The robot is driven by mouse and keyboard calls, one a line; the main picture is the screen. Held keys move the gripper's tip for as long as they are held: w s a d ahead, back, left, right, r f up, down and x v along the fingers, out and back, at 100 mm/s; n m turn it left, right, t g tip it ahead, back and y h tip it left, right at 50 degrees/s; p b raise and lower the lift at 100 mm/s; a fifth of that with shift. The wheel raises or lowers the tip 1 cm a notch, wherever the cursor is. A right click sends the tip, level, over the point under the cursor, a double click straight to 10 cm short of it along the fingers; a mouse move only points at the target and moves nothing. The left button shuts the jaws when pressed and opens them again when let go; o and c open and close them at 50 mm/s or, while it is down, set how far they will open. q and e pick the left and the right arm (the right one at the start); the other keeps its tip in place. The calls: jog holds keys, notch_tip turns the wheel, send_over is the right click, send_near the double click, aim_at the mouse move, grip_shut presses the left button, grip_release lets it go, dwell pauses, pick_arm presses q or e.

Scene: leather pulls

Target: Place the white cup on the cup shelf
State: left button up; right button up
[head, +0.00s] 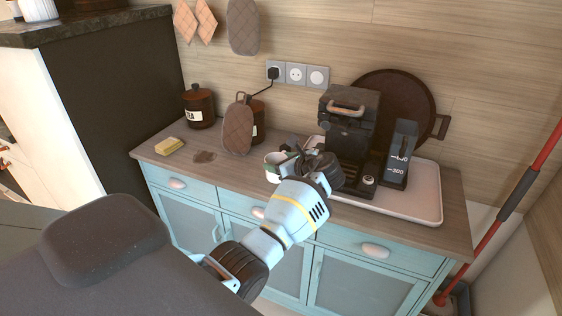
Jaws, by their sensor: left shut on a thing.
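A white cup (272,167) shows just above the front part of the wooden counter, left of the coffee machine (347,135). My left gripper (291,160) is at the cup's right side and is shut on it. The gripper's dark fingers hide much of the cup, and I cannot tell whether its base touches the counter. I cannot pick out a cup shelf in this view. My right gripper is not in view.
The coffee machine and a water tank (400,155) stand on a white tray (425,207), with a round dark tray (425,95) behind. A yellow sponge (169,146), a dark jar (199,106) and an oven mitt (237,130) are at the left. A red pole (545,150) leans at right.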

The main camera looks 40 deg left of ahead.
pick_arm(q)
jog(key=shift+a+r, duration=0.3)
jog(key=shift+r, duration=0.2)
jog(key=d+r+m+t+h, duration=0.4)
jog(key=d+r+m+t, duration=0.1)
jog(key=r+m+t, duration=0.1)
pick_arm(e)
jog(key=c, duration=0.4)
pick_arm(q)
jog(key=s+d+f+m+t+h, duration=0.2)
jog(key=s+d+m+t+h, duration=0.2)
jog(key=s+d+m+h, duration=0.5)
jog(key=s+d, duration=0.3)
jog(key=d, duration=0.4)
jog(key=shift+s, duration=0.3)
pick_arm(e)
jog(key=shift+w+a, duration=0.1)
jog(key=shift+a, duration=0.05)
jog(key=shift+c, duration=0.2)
